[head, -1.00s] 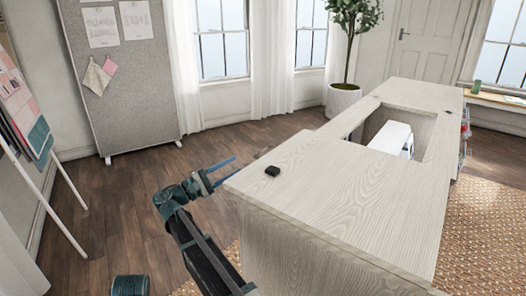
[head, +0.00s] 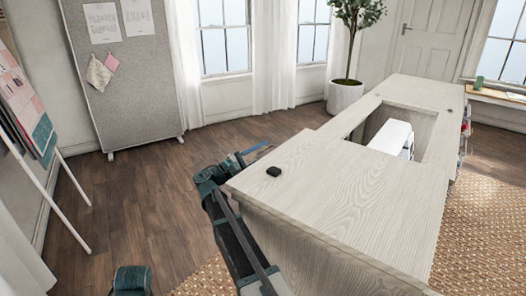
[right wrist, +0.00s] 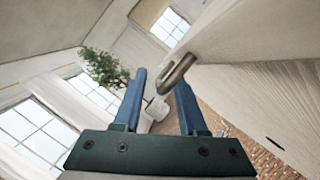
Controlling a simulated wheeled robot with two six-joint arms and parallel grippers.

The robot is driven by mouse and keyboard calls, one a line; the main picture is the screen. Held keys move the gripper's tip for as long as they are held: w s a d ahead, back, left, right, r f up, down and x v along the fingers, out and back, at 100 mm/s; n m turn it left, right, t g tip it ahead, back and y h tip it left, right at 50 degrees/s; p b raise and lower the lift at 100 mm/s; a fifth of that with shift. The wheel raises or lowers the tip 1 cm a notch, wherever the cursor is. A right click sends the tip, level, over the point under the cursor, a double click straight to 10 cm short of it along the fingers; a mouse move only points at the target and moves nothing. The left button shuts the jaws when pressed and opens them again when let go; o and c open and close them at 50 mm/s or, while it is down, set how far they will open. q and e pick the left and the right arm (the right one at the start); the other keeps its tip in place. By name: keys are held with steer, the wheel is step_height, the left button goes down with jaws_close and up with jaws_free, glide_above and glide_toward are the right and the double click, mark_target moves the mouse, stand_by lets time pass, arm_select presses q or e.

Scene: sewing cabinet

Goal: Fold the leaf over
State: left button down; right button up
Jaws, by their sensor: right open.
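The pale wood cabinet top (head: 350,190) runs from the near left to the back right, and its near-left part looks like the leaf (head: 310,170); I cannot make out the seam. A small black piece (head: 273,171) sits near its left edge. My right gripper (head: 250,153) is at that left edge, partly hidden by it. In the right wrist view my right gripper (right wrist: 160,90) is open, and a metal loop handle (right wrist: 177,74) on the wood panel (right wrist: 225,35) shows at the right fingertip, its free end reaching between the fingers; contact is unclear. My left gripper is not in view.
A white sewing machine (head: 391,137) sits in the cabinet's opening. A potted plant (head: 345,95) stands behind the cabinet. A grey pinboard (head: 125,80) and an easel (head: 30,130) stand at the left. The floor left of the cabinet is clear.

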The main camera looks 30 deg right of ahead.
jaws_close()
stand_by(1.4)
